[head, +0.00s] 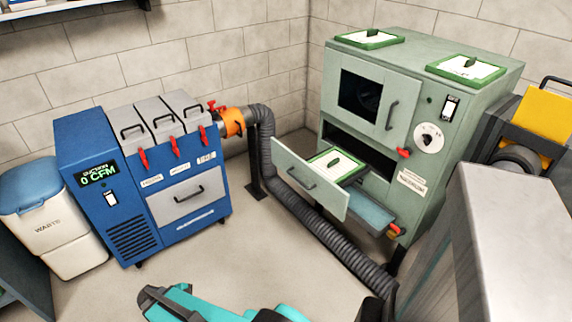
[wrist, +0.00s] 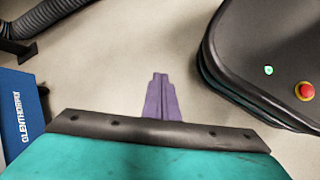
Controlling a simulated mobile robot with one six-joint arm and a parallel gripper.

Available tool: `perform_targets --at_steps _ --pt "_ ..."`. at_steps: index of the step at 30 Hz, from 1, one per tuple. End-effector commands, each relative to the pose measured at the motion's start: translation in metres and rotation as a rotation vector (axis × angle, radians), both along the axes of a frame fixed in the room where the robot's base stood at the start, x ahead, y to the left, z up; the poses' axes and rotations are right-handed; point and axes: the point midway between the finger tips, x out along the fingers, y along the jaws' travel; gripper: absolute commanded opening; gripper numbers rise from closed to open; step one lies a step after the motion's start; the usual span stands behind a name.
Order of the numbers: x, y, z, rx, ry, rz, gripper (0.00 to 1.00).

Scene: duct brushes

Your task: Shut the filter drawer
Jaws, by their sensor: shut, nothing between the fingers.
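The filter drawer (head: 310,183) stands pulled out of the green cabinet (head: 400,150) in the head view. Its pale front has a bar handle (head: 301,178) and is well apart from the cabinet's dark opening. A green-framed white filter (head: 336,163) lies inside it. My gripper (wrist: 160,82) shows in the wrist view with its purple fingers together and empty, above bare floor. It touches nothing there, and the drawer is not in that view. In the head view my teal arm is low at the bottom, far in front of the drawer; the fingertips are not clear there.
A blue suction unit (head: 140,190) stands left, with a waste bin (head: 55,222) beside it. A ribbed grey hose (head: 325,235) runs along the floor in front of the cabinet. A blue tray (head: 366,209) juts out below the drawer. Floor (head: 265,245) between the machines is clear.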

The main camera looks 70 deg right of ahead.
Motion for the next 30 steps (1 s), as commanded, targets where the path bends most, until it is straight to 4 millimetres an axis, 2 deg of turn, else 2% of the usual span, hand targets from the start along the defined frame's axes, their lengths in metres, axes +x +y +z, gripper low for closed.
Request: perform_targets --at_steps 1,5,9,14,18,21,24,27,30 --pt "0.008 -0.028 0.006 -0.032 0.017 0.030 0.00" --pt "0.019 -0.095 0.031 -0.119 0.087 0.125 0.00" --pt "0.023 -0.168 0.066 -0.213 0.187 0.210 0.00" --pt "0.020 -0.247 0.114 -0.312 0.333 0.288 0.00" --pt "0.010 -0.313 0.162 -0.389 0.484 0.334 0.00" --pt "-0.001 -0.356 0.198 -0.434 0.602 0.355 0.00" --pt "-0.013 -0.389 0.232 -0.467 0.712 0.367 0.00" --pt "-0.022 -0.413 0.258 -0.488 0.801 0.371 0.00" --pt "-0.028 -0.427 0.275 -0.498 0.858 0.374 0.00"
